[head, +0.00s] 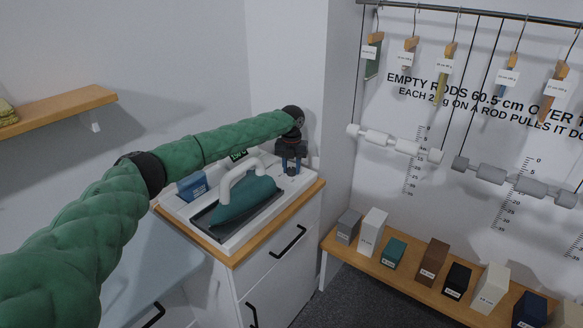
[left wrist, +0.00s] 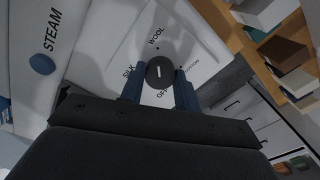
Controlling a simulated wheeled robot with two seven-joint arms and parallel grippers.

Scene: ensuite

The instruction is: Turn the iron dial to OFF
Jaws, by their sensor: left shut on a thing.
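The dial (left wrist: 160,72) is a dark round knob with a short white mark, on a white panel lettered SILK, WOOL, OFF and a smaller word on the right. The mark lies roughly along the line between WOOL and OFF; I cannot tell which end is the pointer. My left gripper (left wrist: 158,92) has its two blue fingers on either side of the knob, shut on it. In the head view the left gripper (head: 291,165) points down at the back right of the white ironing station and hides the dial. The green iron (head: 246,198) rests on its dark plate beside it. My right gripper is not in view.
The white station (head: 228,229) stands on a wood-topped cabinet (head: 281,260) against the wall. A blue STEAM button (left wrist: 42,64) is at the left in the wrist view. A low wooden shelf (head: 340,246) with several blocks stands right. Rods and hangers hang above it.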

